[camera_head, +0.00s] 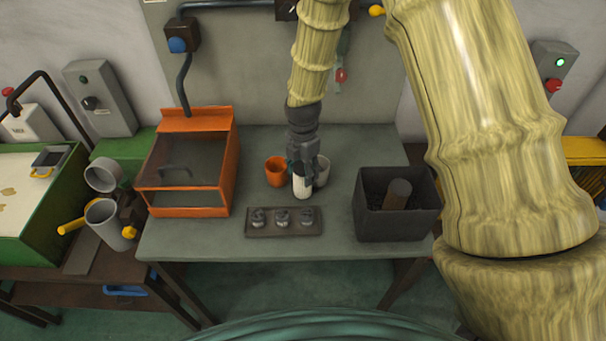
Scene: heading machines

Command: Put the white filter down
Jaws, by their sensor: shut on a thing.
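The white filter (302,185) is an upright pale cylinder near the middle of the grey table (240,240). My gripper (302,170) points down from above and is shut on its upper part. The fingers cover the filter's top. The filter's lower end is just behind the dark tray; I cannot tell whether it touches the table top.
An orange cup (275,171) stands close to the left, a grey-white cup (322,170) close behind right. A dark tray (285,232) with 3 dark pieces lies in front. An orange box (190,212) is left, a dark bin (392,225) right. Front table edge is clear.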

